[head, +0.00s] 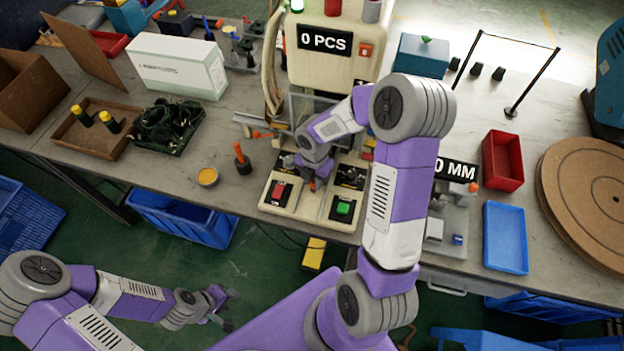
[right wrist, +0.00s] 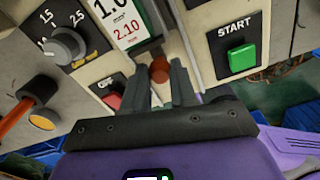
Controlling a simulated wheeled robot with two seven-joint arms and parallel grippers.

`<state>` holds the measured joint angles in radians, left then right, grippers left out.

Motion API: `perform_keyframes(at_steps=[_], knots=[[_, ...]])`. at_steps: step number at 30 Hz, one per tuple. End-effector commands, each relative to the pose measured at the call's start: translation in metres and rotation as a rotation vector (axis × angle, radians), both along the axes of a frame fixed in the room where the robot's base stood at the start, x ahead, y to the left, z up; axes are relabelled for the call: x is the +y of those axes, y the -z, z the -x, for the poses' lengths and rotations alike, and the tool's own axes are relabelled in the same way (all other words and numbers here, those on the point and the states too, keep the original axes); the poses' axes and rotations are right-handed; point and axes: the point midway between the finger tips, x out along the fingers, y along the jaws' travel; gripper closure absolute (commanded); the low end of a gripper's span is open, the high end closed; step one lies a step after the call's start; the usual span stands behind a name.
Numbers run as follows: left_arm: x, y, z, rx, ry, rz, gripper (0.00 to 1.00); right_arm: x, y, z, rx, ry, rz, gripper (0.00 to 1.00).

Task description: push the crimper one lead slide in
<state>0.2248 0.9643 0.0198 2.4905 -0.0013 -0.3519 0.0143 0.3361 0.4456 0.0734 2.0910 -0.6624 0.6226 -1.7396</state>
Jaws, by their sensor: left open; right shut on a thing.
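A cream machine with a 0 PCS sign (head: 323,39) stands at the back middle of the bench; I take it as the crimper. My right gripper (head: 318,170) is at its front, above the control panels. In the right wrist view its fingers (right wrist: 160,82) are shut around a small orange-red knob (right wrist: 159,70), between the red button and the green START button (right wrist: 242,58). The slide behind the knob is mostly hidden by the fingers, so its travel cannot be told. My left gripper (head: 222,308) is open and empty, in front of the bench.
A tray of dark cables (head: 191,137) lies further left. Right are a red bin (head: 503,160), a blue tray (head: 506,237) and a brown disc (head: 590,190).

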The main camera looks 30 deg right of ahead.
Motion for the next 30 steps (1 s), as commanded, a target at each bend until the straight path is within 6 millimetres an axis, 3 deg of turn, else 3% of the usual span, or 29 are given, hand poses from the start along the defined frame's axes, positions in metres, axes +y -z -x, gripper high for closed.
perform_keyframes(at_steps=[2,3,8,18,30], knots=[[0.0,0.0,0.0,0.001,0.0,0.0,0.57,-0.004,-0.002,-0.004,-0.015,0.002,0.007,1.0],[0.0,0.0,0.0,0.001,0.0,0.0,0.57,-0.004,-0.002,-0.004,-0.015,0.002,0.007,0.7],[0.0,0.0,0.0,0.001,0.0,0.0,0.57,-0.003,-0.002,-0.003,-0.012,0.002,0.006,0.48],[0.0,-0.002,0.0,0.0,0.0,0.0,0.57,-0.002,-0.006,-0.002,-0.009,0.002,0.005,0.48],[0.0,-0.02,0.0,0.0,0.0,0.0,0.57,-0.003,-0.068,-0.003,-0.012,0.002,0.006,0.48]])
